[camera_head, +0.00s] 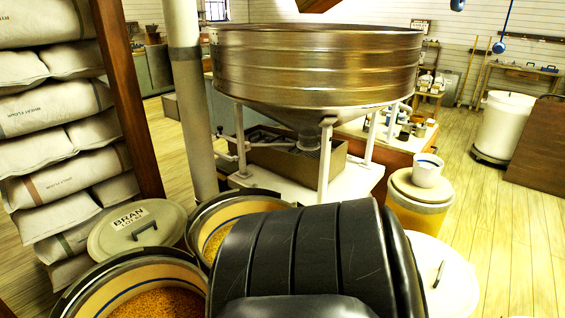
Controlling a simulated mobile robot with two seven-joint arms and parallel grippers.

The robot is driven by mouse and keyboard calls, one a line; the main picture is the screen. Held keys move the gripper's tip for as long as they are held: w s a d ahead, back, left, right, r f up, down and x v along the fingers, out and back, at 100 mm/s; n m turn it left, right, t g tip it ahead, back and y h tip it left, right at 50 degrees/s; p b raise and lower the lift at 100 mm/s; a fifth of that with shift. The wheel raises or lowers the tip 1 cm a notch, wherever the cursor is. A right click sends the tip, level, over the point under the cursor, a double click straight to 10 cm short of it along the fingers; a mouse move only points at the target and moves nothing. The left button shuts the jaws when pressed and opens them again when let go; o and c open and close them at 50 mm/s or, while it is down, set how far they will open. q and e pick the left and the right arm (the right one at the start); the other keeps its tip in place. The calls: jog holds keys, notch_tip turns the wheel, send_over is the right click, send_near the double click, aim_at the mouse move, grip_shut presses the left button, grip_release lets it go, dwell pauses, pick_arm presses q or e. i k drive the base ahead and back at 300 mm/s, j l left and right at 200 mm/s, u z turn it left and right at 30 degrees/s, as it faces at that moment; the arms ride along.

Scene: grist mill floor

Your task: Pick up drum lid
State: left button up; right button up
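A round pale lid marked BRAN (137,229), with a dark bar handle on top, is at the left, beside the open drums. A second white round lid (452,285) with a bar handle is at the lower right, partly cut off from sight on its left side. I cannot tell which of the two the task means. An open drum (78,295) with golden grain inside is at the lower left. Another open grain drum (205,215) stands behind it, partly hidden. Neither of my grippers shows in the view. The lower middle of the view is blocked.
A large metal hopper (315,65) on a white frame stands at centre. A wooden post (128,100) and stacked flour sacks (55,110) are at left. A lidded yellow container (418,208) carries a white bucket (427,172). Plank floor (500,220) is clear at right.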

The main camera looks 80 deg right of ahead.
aim_at(451, 285)
jog(key=z, duration=3.4)
